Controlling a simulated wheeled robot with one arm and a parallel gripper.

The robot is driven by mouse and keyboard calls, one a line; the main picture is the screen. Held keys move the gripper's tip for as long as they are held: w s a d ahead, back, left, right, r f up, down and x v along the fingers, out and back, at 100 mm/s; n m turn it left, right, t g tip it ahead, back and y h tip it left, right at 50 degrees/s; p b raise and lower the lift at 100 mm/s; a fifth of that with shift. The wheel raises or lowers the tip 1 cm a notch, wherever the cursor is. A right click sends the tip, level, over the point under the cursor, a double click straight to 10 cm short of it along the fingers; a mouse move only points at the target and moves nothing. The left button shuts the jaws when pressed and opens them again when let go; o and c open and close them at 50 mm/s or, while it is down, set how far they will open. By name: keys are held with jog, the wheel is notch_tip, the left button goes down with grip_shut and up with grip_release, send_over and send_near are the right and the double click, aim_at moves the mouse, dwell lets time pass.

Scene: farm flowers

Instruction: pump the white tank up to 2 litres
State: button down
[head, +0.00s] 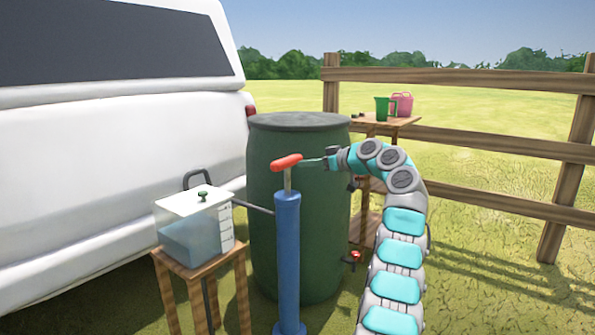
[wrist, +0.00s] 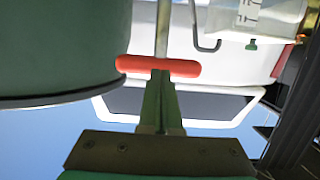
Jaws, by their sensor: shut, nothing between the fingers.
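The white tank (head: 182,245) is a translucent box with a dark handle, a green knob and scale marks on its right side. Bluish water fills roughly its lower half; the scale figures are too small to read. A blue upright pump (head: 287,255) stands to its right, joined by a pipe. The pump's red handle (head: 286,161) sits on a short length of bare rod. My gripper (head: 318,162) is shut and empty, tips at the handle's right; contact is unclear. In the wrist view the closed fingers (wrist: 161,82) overlap the middle of the red handle (wrist: 185,68).
The tank rests on a small wooden stand (head: 205,268). A large green barrel (head: 320,235) with a red tap (head: 354,257) stands behind the pump. A white vehicle (head: 110,150) is at left, a wooden fence (head: 470,140) at right. A table (head: 392,123) holds green and pink containers.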

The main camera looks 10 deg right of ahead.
jog(key=v, duration=0.5)
jog(key=shift+r, duration=0.1)
dwell(0.8)
